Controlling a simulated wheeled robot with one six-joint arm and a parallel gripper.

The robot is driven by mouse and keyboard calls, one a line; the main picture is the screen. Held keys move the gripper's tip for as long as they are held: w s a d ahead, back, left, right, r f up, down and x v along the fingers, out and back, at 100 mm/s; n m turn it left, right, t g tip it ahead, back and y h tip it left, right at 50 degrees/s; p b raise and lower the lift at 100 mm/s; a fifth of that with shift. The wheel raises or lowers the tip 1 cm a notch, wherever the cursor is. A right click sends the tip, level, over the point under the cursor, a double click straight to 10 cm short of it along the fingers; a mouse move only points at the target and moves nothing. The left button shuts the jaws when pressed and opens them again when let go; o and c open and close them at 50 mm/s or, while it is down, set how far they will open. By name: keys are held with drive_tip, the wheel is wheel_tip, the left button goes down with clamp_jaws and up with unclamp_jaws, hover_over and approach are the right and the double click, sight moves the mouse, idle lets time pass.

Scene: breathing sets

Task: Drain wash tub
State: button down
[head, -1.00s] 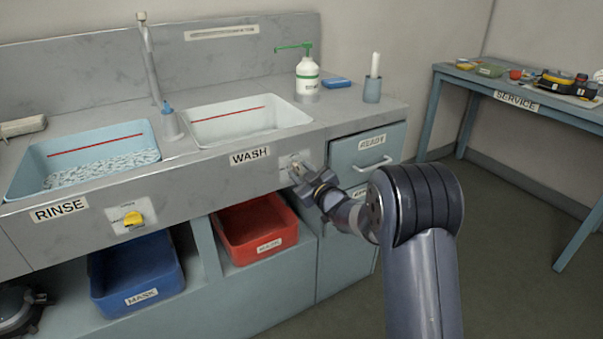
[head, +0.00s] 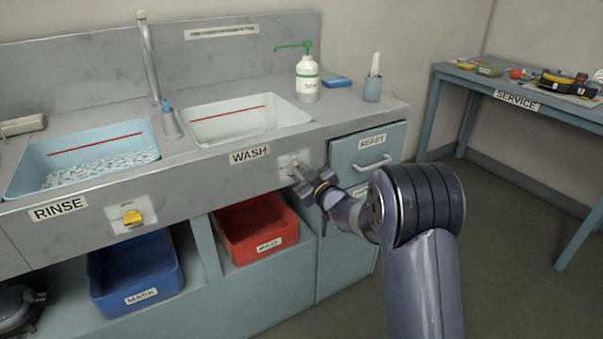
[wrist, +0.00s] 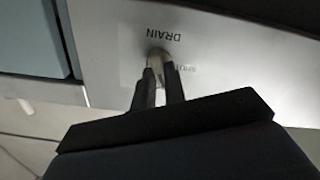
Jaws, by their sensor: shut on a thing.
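The white wash tub (head: 225,105) is set in the grey counter, with a red line along its inner wall. The WASH label (head: 250,156) is on the counter front below it. My gripper (head: 297,171) is at the small plate to the right of that label. In the wrist view my gripper (wrist: 158,74) has both fingers shut on a metal drain knob (wrist: 157,54). The word DRAIN shows upside down beside the knob, and a second word is partly hidden. The knob is mostly hidden in the head view.
The rinse tub (head: 85,136) is at left, with a yellow knob (head: 132,217) on the counter front. A blue bin (head: 135,280) and a red bin (head: 250,228) sit below. A drawer (head: 367,152) is close right of my gripper. A pump bottle (head: 307,80) stands on the counter.

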drive_tip(key=shift+a+f+n+b, duration=0.1)
drive_tip(key=shift+n+b, duration=3.9)
drive_tip(key=shift+b, duration=0.65)
drive_tip(key=c, duration=1.5)
unclamp_jaws()
drive_tip(key=shift+o, duration=0.2)
drive_tip(key=p+v, duration=0.1)
drive_tip(key=v, duration=1)
drive_tip(key=shift+w, duration=0.1)
